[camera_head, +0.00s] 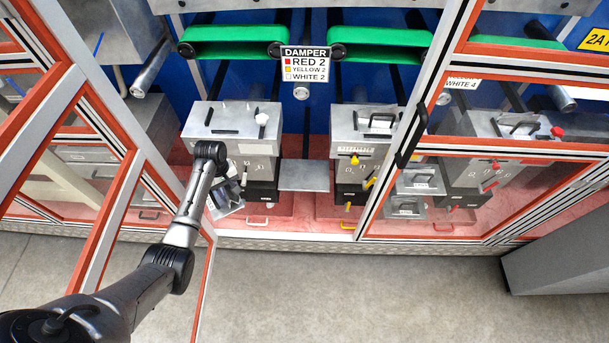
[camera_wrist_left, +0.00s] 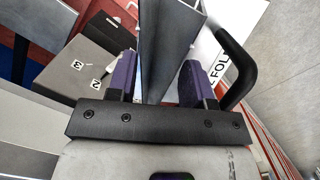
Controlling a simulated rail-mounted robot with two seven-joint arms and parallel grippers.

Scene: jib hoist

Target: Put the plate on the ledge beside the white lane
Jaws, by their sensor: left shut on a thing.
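My left gripper (camera_head: 230,192) reaches in from the left, low in front of the left machine block. It is shut on a grey metal plate (camera_wrist_left: 165,45), whose flat face stands between the purple finger pads in the left wrist view. In the head view, the plate (camera_head: 229,209) shows as a tilted grey piece, partly hidden by the gripper. The left block (camera_head: 223,117) carries a white knob (camera_head: 262,119) and seems to be the white lane. A bare, flat grey ledge (camera_head: 303,175) juts out to the right of this block. My right gripper is not in view.
A block with yellow levers (camera_head: 362,150) stands right of the ledge. An open orange-edged door (camera_head: 122,200) is beside my left arm. A closed glazed door (camera_head: 480,200) covers the right bay. A black handle (camera_wrist_left: 240,70) is close to the gripper.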

